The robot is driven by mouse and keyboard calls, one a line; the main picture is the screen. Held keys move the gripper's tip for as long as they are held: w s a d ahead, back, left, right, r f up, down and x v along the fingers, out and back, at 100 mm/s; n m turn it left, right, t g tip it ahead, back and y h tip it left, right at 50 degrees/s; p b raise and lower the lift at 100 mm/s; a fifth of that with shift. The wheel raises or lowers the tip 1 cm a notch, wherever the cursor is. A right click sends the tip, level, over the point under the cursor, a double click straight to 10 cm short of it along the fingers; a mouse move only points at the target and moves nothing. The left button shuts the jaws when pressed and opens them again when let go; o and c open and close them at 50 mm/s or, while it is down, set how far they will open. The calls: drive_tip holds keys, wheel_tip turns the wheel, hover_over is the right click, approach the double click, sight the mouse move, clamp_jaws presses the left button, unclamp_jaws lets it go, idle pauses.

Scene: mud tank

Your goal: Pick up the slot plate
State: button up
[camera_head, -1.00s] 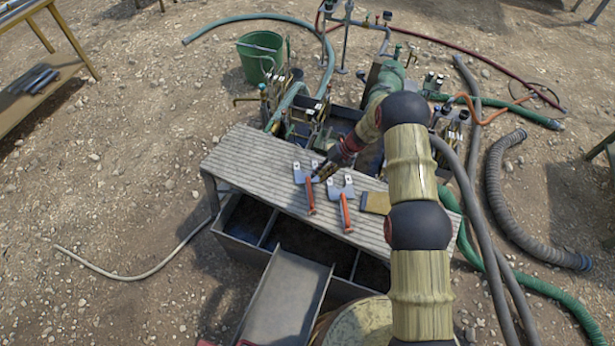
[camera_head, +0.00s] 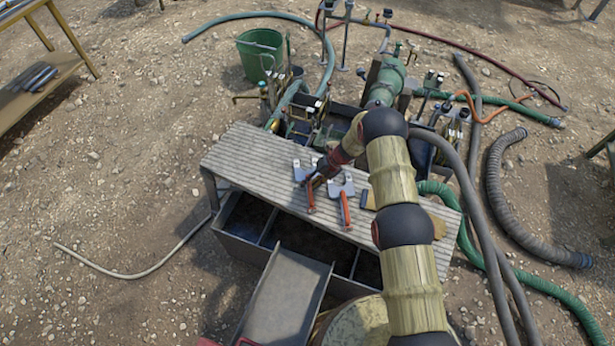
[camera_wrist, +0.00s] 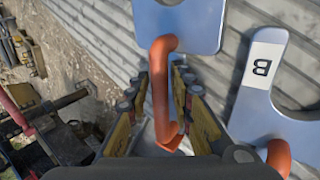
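Two blue-grey metal plates with orange handles lie side by side on the ribbed board. The left plate (camera_head: 302,170) has its handle (camera_head: 311,198) toward the front; the right plate (camera_head: 336,188) lies beside it. The right plate (camera_wrist: 258,105) has a notch and a white "B" label. I cannot tell surely which is the slot plate. My gripper (camera_wrist: 161,72) is open, its fingers on either side of the left plate's handle. In the head view my gripper (camera_head: 318,180) partly covers that plate.
The ribbed board (camera_head: 245,155) spans an open tank with dark compartments (camera_head: 248,217). A tan-handled tool (camera_head: 367,199) lies to the right, partly behind my arm. Valves and hoses crowd behind the board. The board's left end is clear.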

drive_tip(key=shift+c, duration=0.6)
drive_tip(key=c, duration=0.4)
clamp_jaws()
drive_tip(key=shift+w+r, duration=0.1)
drive_tip(key=shift+r, duration=0.05)
